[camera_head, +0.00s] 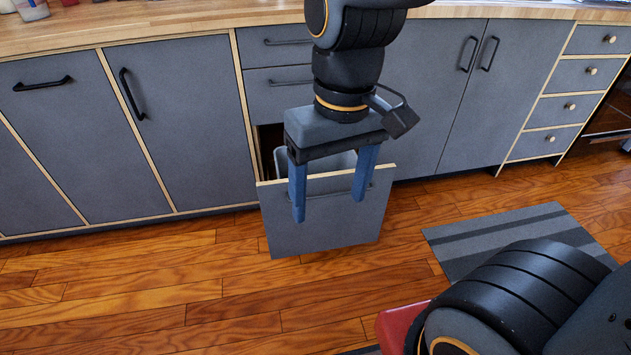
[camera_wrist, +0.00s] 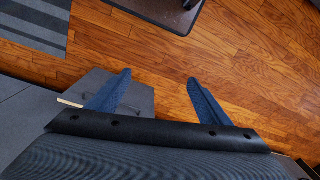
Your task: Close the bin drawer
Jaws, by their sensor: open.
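The bin drawer (camera_head: 325,235) is pulled out from the grey cabinet row, with a grey front, a pale wood top edge and a dark bar handle. Part of a grey bin (camera_head: 280,160) shows inside it, mostly hidden by my gripper. My gripper (camera_head: 329,210) points down in front of the drawer front in the head view, its two blue fingers wide apart and empty. In the wrist view, my gripper (camera_wrist: 158,80) shows the drawer front (camera_wrist: 95,90) behind its left finger and bare floor between the fingers. I cannot tell whether the fingers touch the drawer.
Closed cabinet doors (camera_head: 190,120) flank the drawer, with two shut drawers (camera_head: 277,95) above it. A striped grey mat (camera_head: 505,235) lies on the floor to the right. The wood floor (camera_head: 140,285) at the left front is clear.

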